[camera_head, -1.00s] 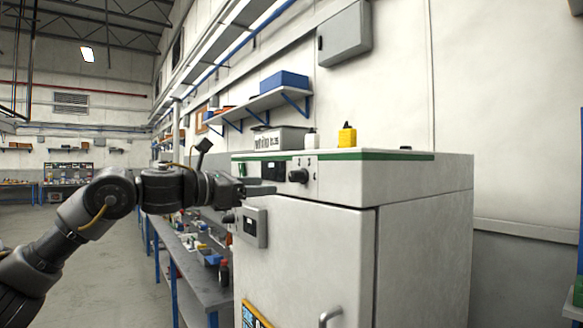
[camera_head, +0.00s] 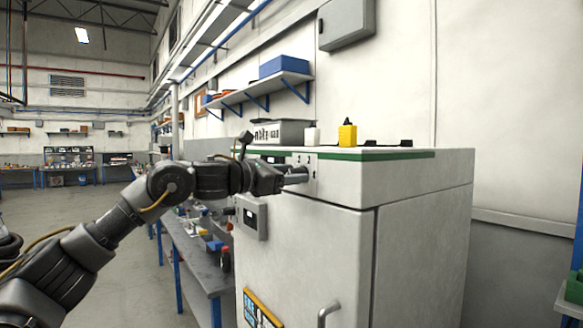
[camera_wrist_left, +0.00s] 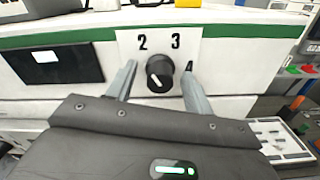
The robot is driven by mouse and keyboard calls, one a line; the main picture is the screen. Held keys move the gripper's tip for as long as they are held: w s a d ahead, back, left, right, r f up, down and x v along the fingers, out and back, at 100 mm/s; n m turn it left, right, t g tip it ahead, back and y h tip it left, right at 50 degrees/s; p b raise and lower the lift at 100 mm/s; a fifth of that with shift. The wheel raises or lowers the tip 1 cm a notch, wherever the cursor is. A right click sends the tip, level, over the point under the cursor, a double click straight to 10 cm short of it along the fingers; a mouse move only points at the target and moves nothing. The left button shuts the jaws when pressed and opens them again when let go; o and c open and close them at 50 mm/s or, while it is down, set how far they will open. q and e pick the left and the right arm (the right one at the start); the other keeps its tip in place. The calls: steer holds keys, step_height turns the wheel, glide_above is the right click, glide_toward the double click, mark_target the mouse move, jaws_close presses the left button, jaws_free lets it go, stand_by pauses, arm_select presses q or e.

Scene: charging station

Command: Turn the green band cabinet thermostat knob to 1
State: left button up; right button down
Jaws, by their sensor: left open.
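The cabinet (camera_head: 415,215) is white with a green band (camera_head: 375,155) along its top front edge; the band also shows in the left wrist view (camera_wrist_left: 60,39). A black round knob (camera_wrist_left: 160,72) sits on a white plate (camera_wrist_left: 128,42) with 2 and 3 printed above it. A pale mark shows on the knob's lower left face; which end points is unclear. The 1 cannot be made out. My left gripper (camera_head: 303,174) is at the panel, hiding the knob in the head view. Its fingers (camera_wrist_left: 160,80) are open, one on each side of the knob, with visible gaps.
A dark display (camera_wrist_left: 52,65) is left of the knob. A grey box (camera_head: 250,217) juts from the cabinet front below my gripper, above the door handle (camera_head: 328,313). A yellow bottle (camera_head: 347,134) and a white bottle (camera_head: 312,136) stand on top. A workbench (camera_head: 195,262) stands left.

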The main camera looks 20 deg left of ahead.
arm_select(q)
steer(key=shift+w+d, duration=0.25)
steer(key=c, duration=1)
steer(key=shift+n, duration=0.4)
steer(key=n, duration=0.4)
steer(key=shift+a+n, duration=0.1)
steer(key=shift+n, duration=0.3)
steer(key=n+p, duration=0.1)
steer(key=n, duration=0.5)
steer(key=shift+a+r, duration=0.1)
steer(key=shift+n, duration=0.4)
